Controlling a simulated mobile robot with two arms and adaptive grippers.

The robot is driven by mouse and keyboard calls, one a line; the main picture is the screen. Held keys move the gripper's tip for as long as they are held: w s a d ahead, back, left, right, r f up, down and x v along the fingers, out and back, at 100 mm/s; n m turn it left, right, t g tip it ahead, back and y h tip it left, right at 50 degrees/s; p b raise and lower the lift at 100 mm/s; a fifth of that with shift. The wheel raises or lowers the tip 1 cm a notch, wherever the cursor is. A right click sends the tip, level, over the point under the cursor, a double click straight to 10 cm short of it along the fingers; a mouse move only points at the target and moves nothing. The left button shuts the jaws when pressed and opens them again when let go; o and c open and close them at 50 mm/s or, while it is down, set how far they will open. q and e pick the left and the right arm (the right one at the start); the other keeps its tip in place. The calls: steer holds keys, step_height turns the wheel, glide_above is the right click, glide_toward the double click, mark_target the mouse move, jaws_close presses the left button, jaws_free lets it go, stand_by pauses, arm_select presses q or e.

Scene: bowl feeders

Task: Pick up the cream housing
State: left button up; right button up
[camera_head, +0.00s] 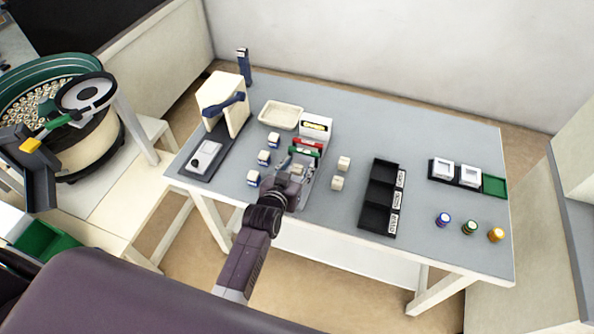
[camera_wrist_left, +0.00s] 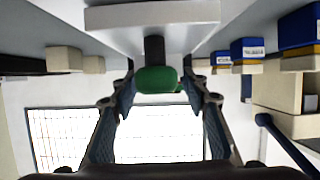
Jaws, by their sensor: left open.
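Two small cream housings stand on the table right of my left gripper, the farther cream housing (camera_head: 343,163) and the nearer cream housing (camera_head: 337,182). They also show as cream blocks (camera_wrist_left: 64,59) at the left of the upside-down wrist view. My left gripper (camera_head: 300,172) is open over a grey fixture near the table's front edge. In the wrist view its spread fingers (camera_wrist_left: 160,95) flank a green knob (camera_wrist_left: 156,80) on a dark stem, apart from it; no housing shows between them. My right gripper is not in view.
Several blue-and-cream blocks (camera_head: 263,157) stand left of the gripper. A cream press (camera_head: 222,92) and cream tray (camera_head: 281,114) lie beyond. A black compartment bin (camera_head: 377,217) stands to the right. Coloured spools (camera_head: 469,227) are farther right. Table beyond the housings is clear.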

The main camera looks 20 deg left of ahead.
mark_target(298, 166)
arm_select(q)
steer(key=shift+c, duration=0.4)
steer(key=shift+c, duration=1.4)
jaws_close()
steer(key=shift+r, duration=0.15)
steer(key=shift+r+p, duration=0.7)
steer(key=shift+p, duration=0.15)
step_height(298, 166, up, 18)
steer(key=p, duration=1.6)
steer(key=shift+r+p, duration=0.15)
steer(key=shift+p, duration=0.15)
